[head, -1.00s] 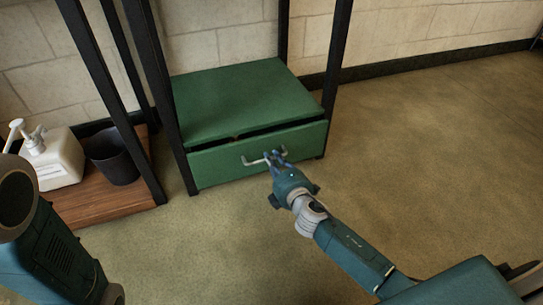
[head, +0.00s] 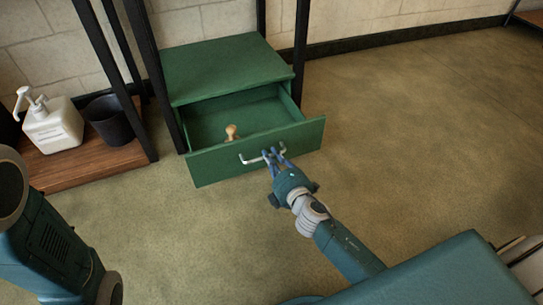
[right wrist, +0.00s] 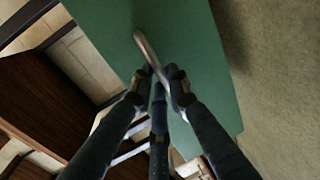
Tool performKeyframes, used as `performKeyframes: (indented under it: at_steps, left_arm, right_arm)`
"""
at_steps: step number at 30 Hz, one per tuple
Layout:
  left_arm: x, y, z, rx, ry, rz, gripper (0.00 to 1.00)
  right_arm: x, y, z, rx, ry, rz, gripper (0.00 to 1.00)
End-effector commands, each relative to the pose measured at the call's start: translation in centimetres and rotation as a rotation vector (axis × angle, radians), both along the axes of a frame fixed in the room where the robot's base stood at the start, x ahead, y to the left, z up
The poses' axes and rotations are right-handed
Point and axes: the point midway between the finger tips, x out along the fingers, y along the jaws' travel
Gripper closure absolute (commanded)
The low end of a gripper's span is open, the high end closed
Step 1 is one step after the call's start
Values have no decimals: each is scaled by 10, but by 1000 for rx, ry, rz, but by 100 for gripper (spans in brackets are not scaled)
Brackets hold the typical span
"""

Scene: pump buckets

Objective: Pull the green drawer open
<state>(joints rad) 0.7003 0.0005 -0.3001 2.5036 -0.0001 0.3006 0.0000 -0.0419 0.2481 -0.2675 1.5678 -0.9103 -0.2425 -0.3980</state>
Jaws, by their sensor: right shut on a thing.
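The green drawer (head: 215,158) is pulled out of its green cabinet (head: 222,66), and its inside shows. A small tan, knob-shaped object (head: 232,132) stands in the drawer behind the front panel. My right gripper (head: 273,155) is shut on the metal handle (head: 252,160) at the drawer front. In the right wrist view, the fingers (right wrist: 160,85) close around the handle bar (right wrist: 146,48) against the green front (right wrist: 190,50). My left arm shows at the left edge of the head view, but its gripper is out of view.
A white pump bottle (head: 52,126) and a dark bucket (head: 108,120) stand on a low wooden shelf (head: 85,172) left of the cabinet. Black posts (head: 150,70) rise beside the cabinet. The floor (head: 420,130) to the right is clear.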

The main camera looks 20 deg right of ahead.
Motion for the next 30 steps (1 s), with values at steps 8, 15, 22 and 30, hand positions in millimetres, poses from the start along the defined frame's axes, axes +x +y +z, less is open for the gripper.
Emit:
performKeyframes:
  at_steps: [8,15,22,30]
  left_arm:
    - [3,-1,1,1,6,1,60]
    - [5,-1,1,2,11,2,60]
    - [5,-1,1,2,9,2,60]
    - [2,0,1,-2,6,0,60]
  right_arm:
    - [0,-2,-1,-2,1,-5,100]
    - [0,-2,-1,-2,1,-5,79]
    - [0,-1,0,-1,1,-3,65]
    - [-12,-2,2,0,1,-2,65]
